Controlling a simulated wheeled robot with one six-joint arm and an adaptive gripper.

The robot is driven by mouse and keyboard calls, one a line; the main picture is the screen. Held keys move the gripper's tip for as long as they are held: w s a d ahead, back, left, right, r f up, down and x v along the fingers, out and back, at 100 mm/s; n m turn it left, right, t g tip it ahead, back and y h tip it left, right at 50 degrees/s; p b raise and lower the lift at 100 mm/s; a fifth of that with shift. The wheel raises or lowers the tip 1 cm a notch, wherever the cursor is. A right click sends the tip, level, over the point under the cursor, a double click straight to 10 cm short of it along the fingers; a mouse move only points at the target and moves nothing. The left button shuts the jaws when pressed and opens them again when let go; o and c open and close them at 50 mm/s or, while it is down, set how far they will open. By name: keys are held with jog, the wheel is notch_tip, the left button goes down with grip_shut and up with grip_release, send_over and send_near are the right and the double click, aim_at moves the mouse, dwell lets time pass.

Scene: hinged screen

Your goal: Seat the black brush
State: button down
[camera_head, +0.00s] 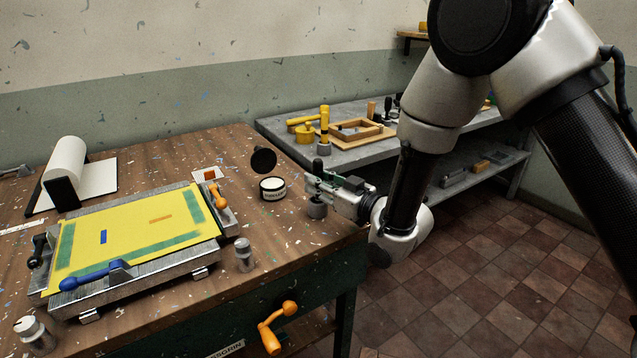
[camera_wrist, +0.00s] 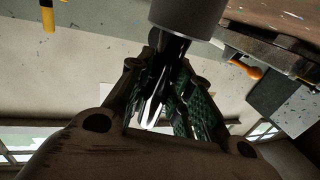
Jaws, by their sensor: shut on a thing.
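The black brush is upright in my gripper (camera_head: 322,183), near the table's right edge. Its black handle (camera_head: 317,163) sticks up above the fingers, and a grey cylinder (camera_head: 317,209) shows below them. In the wrist view, the green-padded fingers (camera_wrist: 168,95) are closed around the black handle (camera_wrist: 170,50), which meets the grey cylinder (camera_wrist: 188,15). I cannot tell whether this cylinder is part of the brush or a separate cup, nor whether it touches the table. The fingers hide the handle's middle.
A yellow hinged screen (camera_head: 130,235) lies on the wooden table (camera_head: 225,150). A dark round tin (camera_head: 273,189) stands left of my gripper. An orange-handled clamp (camera_head: 217,195) is by the screen. The grey bench (camera_head: 350,152) behind holds a yellow-handled tool (camera_head: 324,120) and a wooden frame (camera_head: 355,130).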

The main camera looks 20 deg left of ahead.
jog(key=c, duration=1.2)
grip_release()
jog(key=v, duration=0.7)
jog(key=shift+s+d, duration=0.2)
jog(key=w+d+r+m+t+h, duration=0.1)
jog(key=w+d+r+m+h, duration=0.15)
jog(key=d, duration=0.45)
jog(key=w+d+r+m+t+h, duration=0.1)
jog(key=w+d+r+h, duration=0.3)
jog(key=d, duration=0.3)
jog(key=w+d+r+m+t+h, duration=0.1)
jog(key=w+d+r+h, duration=0.25)
jog(key=d, duration=0.35)
jog(key=s+d+r+m+h, duration=0.2)
jog(key=s+d+m, duration=0.1)
jog(key=d, duration=0.9)
jog(key=s+d+r+m+g+h, duration=0.1)
jog(key=s+d+g, duration=0.1)
jog(key=s+d, duration=0.3)
jog(key=s+d+r+m+g+h, duration=0.1)
jog(key=s+d, duration=0.5)
jog(key=s, duration=0.6)
jog(key=s+d+m+g+h, duration=0.2)
jog(key=s+d, duration=0.3)
jog(key=s, duration=0.4)
jog(key=shift+d+r+m+g, duration=0.35)
jog(key=shift+r+m+g, duration=0.05)
jog(key=shift+m+g, duration=0.35)
